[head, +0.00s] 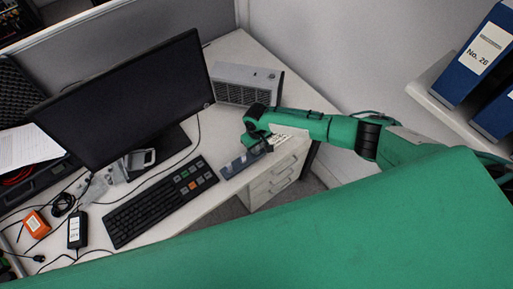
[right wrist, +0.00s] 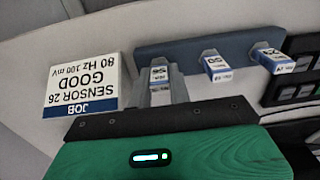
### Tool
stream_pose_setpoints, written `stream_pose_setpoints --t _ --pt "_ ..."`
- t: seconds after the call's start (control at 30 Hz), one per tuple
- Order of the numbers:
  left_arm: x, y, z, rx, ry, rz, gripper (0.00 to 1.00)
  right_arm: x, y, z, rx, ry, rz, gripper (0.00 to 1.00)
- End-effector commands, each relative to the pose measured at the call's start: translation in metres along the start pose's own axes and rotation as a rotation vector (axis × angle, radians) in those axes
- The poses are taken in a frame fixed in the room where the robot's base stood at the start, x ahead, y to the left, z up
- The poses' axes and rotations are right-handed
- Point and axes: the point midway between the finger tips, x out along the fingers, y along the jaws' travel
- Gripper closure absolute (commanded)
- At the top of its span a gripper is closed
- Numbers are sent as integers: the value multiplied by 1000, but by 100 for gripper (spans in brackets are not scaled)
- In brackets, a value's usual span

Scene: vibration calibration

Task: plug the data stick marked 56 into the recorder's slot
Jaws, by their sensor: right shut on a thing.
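My right gripper (head: 260,144) is over the desk, at the right end of a blue-grey stick holder (head: 238,164). In the right wrist view, the gripper (right wrist: 163,98) is shut on a data stick with a white and blue label (right wrist: 160,76), which seems to read 56. That stick is in line with the holder (right wrist: 185,48), at its left end; whether it is still seated cannot be told. Two more labelled sticks, one marked 50 (right wrist: 215,66) and another (right wrist: 273,60), stick out of the holder. I cannot make out the recorder's slot. My left gripper is not in view.
A job card (right wrist: 88,88) reading "SENSOR 26 GOOD" lies beside the gripper. A keyboard (head: 160,203) lies left of the holder, with a monitor (head: 125,100) behind. A grey box with a grille (head: 247,85) stands at the back. Cables and an orange box (head: 37,223) lie at left.

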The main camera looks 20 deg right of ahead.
Motion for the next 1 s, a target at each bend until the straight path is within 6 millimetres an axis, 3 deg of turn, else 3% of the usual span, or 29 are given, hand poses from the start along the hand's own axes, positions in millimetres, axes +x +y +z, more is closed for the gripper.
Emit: stream_pose_setpoints --t 1.0 --pt "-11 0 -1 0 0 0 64 -8 0 0 -1 0 0 100"
